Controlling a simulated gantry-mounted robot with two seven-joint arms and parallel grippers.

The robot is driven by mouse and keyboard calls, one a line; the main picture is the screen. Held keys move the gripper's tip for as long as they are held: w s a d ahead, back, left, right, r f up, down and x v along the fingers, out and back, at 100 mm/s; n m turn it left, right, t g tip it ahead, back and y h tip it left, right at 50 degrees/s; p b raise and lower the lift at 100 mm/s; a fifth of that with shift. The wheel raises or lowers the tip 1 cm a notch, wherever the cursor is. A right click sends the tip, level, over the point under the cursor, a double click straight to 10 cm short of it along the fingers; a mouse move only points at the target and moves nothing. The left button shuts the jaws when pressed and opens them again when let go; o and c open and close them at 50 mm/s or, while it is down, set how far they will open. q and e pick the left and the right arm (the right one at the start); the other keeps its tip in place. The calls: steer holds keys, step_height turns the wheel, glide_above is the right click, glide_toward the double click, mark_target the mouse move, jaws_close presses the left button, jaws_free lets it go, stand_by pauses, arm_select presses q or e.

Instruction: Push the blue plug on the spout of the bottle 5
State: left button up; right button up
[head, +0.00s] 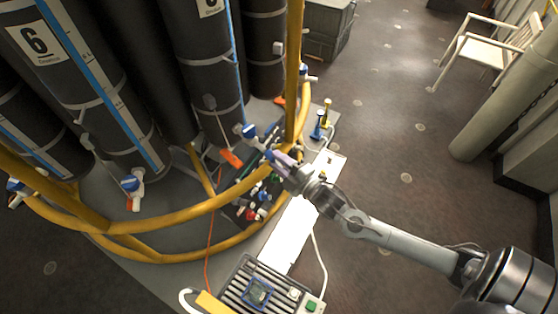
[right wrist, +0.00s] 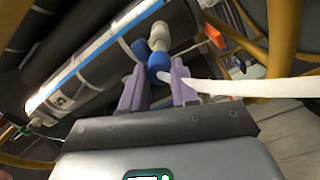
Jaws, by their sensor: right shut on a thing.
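My right gripper (head: 274,158) reaches in from the right, close to the tap of a black bottle (head: 205,65). In the right wrist view its two purple fingers (right wrist: 160,76) are shut on the blue plug (right wrist: 159,62). The plug lies directly in line with the white spout (right wrist: 158,38) and overlaps it in the picture; I cannot tell how far it is on. A blue tap handle (right wrist: 141,49) is beside the spout; it also shows in the head view (head: 249,131). My left gripper is not in view.
A bottle marked 6 (head: 75,85) stands at the left with its own blue and white tap (head: 131,184). Yellow rails (head: 165,212) curve around the bottles. Below my gripper is a tray of coloured fittings (head: 250,208). A ridged box (head: 262,285) sits in front.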

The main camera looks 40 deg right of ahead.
stand_by(0.5)
stand_by(0.4)
steer(key=shift+p, duration=0.3)
steer(key=shift+p, duration=0.3)
stand_by(0.5)
steer(key=shift+w, duration=0.1)
stand_by(0.5)
steer(key=shift+w, duration=0.45)
steer(key=o, duration=1)
steer(key=shift+o, duration=0.2)
steer(key=shift+s, duration=0.15)
